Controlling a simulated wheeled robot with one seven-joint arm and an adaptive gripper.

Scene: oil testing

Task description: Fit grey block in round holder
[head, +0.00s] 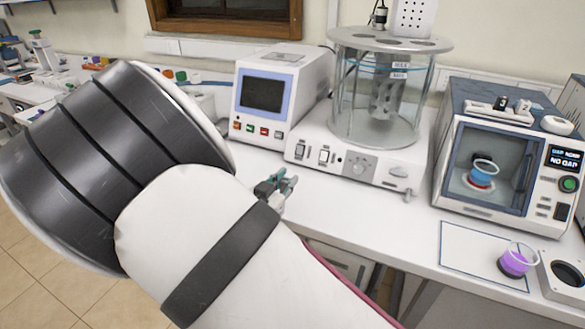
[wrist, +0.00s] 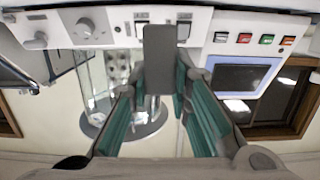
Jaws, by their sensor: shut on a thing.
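My gripper (head: 277,186) shows in the head view just past my arm, in front of the white base of the glass bath. In the wrist view its green fingers (wrist: 158,100) are shut on a grey block (wrist: 158,50), which stands out beyond the fingertips. In the head view I cannot make out the block. The glass bath has a round grey lid with holes (head: 350,38); the bath also shows upside down in the wrist view (wrist: 122,85). A white piece with a dark round recess (head: 550,287) is at the right edge. I cannot tell which one is the round holder.
A white device with a screen (head: 263,93) stands left of the bath. A boxy chamber (head: 492,125) with a blue cup (head: 483,172) inside is to the right. A clear cup with purple liquid (head: 515,262) is at front right. The counter front (head: 370,222) is clear.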

